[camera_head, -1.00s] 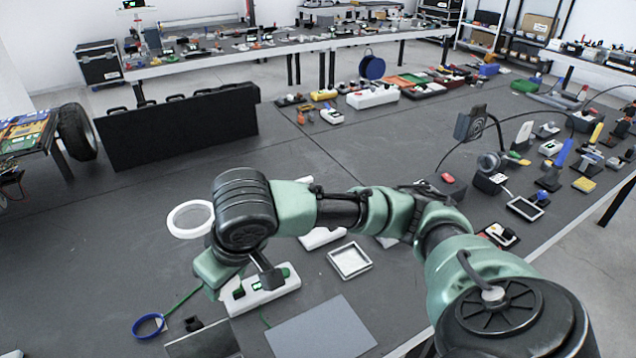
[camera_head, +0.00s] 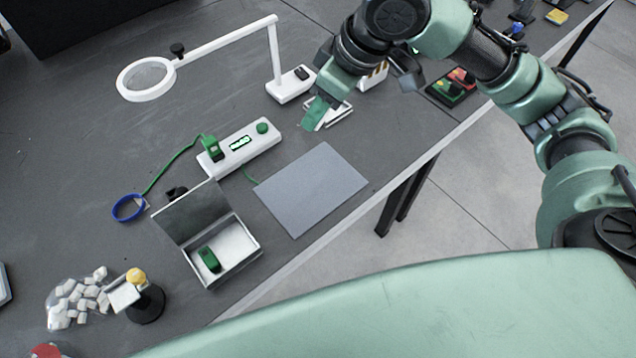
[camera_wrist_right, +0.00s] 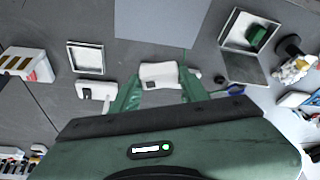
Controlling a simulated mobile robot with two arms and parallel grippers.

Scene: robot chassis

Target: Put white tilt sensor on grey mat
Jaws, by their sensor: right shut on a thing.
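My right gripper (camera_head: 316,112) hangs over the table beyond the far right corner of the grey mat (camera_head: 312,188). In the right wrist view its fingers (camera_wrist_right: 158,84) are shut on a small white block with a dark patch, which looks like the white tilt sensor (camera_wrist_right: 159,70). In the head view the gripper hides this block. The mat also shows in the wrist view (camera_wrist_right: 163,22), flat and bare, ahead of the fingers. My left gripper is out of view.
A white strip with green parts (camera_head: 262,143) lies beside the mat. An open box (camera_head: 248,268) holds a green piece. A white square tray (camera_wrist_right: 86,57) and a magnifier lamp (camera_head: 288,88) are near the gripper. The table's front edge borders the mat.

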